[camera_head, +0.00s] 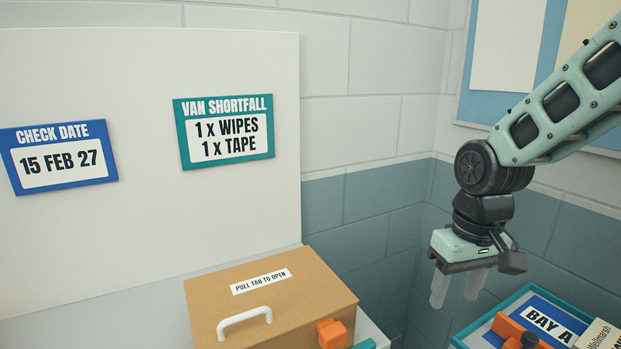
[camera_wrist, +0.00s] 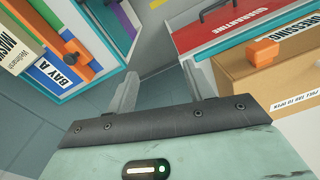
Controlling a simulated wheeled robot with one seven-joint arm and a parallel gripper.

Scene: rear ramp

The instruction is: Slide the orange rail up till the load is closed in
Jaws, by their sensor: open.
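The orange rail (camera_head: 507,326) lies across a teal-edged tray marked BAY A, low at the right in the head view. A dark part sits beside it, cut off by the frame. In the wrist view the orange rail (camera_wrist: 60,42) runs slantwise across the tray's blue bed at upper left. The load, a cream box lettered Wellmarsh (camera_head: 598,336), lies at the tray's right and is partly cut off; the box (camera_wrist: 14,45) also shows in the wrist view. My gripper (camera_head: 456,289) is open and empty, pointing down, left of and above the tray, apart from the rail.
A cardboard box (camera_head: 205,300) with a white handle and orange tab stands left of my gripper. A red-lidded case marked QUARANTINE (camera_wrist: 235,32) shows in the wrist view. A white panel with two signs stands behind; the tiled wall corner is behind my gripper.

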